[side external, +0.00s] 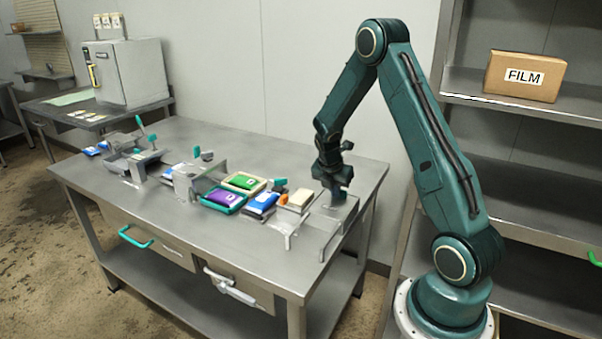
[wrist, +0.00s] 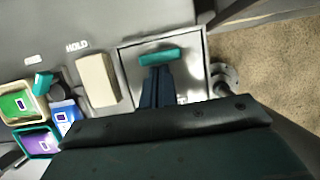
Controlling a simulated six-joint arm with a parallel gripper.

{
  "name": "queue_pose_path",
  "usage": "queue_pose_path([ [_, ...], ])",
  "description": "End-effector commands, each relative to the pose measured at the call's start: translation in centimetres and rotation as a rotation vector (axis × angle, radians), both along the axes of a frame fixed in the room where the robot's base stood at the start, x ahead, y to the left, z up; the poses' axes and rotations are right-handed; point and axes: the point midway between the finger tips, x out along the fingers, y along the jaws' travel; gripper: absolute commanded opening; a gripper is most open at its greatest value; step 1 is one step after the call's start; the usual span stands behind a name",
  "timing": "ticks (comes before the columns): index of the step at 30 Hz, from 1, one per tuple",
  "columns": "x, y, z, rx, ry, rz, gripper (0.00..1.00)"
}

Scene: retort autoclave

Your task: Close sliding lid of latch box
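A square metal box with raised edges (wrist: 124,70) lies under my gripper in the wrist view; I take it for the latch box. A teal bar handle (wrist: 160,56) shows inside its outline, near its upper edge. My gripper (wrist: 158,72) points down, with its two dark fingertips close together right at the handle. Whether they touch or grip the handle cannot be seen. In the side view my gripper (side external: 336,196) is low over the right end of the table, and the lid and handle are not clear there.
A cream block (wrist: 97,80) lies left of the box, near a "HOLD" marking. Further left are a green pouch in a tray (wrist: 20,104), a purple pouch (wrist: 38,143) and a blue pouch (wrist: 66,115). A round metal fitting (wrist: 224,80) is at the box's right, by the table edge.

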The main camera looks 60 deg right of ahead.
Motion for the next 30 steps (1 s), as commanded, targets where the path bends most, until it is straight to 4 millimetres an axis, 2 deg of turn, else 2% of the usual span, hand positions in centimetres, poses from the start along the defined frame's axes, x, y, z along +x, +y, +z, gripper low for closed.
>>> queue_pose_path([
  [1, -0.1, -0.6, 0.1, -0.016, -0.003, -0.011, 0.00],
  [3, -0.1, -0.7, 0.1, -0.017, -0.004, -0.012, 0.00],
  [11, -0.1, -0.3, 0.1, -0.017, -0.004, -0.011, 0.00],
  [17, 0.0, 1.7, 0.1, -0.010, -0.002, -0.003, 0.00],
  [22, 0.0, 4.3, 0.1, -0.004, -0.001, 0.003, 0.00],
  [30, 0.1, 5.6, 4.1, -0.005, -0.005, 0.001, 0.00],
])
